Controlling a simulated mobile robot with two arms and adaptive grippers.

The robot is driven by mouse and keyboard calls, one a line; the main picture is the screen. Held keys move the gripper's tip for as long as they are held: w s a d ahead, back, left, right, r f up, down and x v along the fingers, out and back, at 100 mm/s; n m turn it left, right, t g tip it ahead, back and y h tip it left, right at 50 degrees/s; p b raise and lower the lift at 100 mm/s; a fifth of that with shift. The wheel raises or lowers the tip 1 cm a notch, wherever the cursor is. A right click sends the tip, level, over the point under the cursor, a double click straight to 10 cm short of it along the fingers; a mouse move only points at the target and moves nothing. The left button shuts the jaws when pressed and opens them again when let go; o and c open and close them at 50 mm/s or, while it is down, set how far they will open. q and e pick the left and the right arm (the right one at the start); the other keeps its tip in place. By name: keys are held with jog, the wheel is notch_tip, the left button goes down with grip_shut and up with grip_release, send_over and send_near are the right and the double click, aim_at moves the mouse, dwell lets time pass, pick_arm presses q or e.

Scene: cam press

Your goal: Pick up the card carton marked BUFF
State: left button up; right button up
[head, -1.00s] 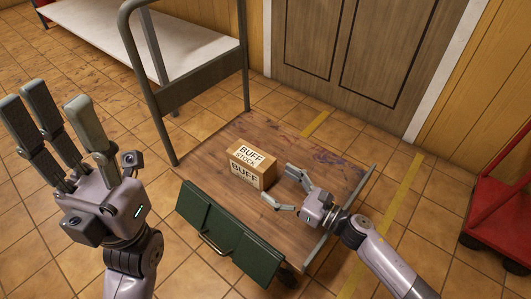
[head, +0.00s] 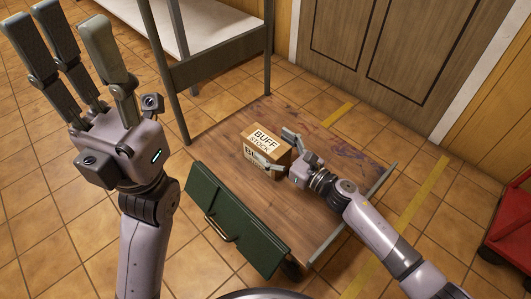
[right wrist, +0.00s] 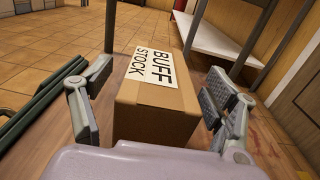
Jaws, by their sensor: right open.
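The card carton (head: 264,147) has a white label reading BUFF STOCK. It sits on the wooden deck of a trolley (head: 235,190) in the head view. My right gripper (head: 276,150) is at the carton's near right end, its fingers open on either side of it. In the right wrist view the carton (right wrist: 157,105) lies between the two open fingers (right wrist: 155,108), with a visible gap on both sides. Part of the carton's front is hidden by a finger in the head view. My left gripper (head: 80,60) is raised at the left, fingers spread and empty.
A green panel with a handle (head: 232,222) is at the trolley's near side. A grey upright frame (head: 215,68) stands at its far left end. A white-topped bench (head: 185,22) is behind. A red cart (head: 512,225) stands at the right.

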jog(key=shift+x, duration=1.05)
jog(key=c, duration=1.8)
jog(key=shift+r, duration=0.1)
jog(key=shift+c, duration=0.2)
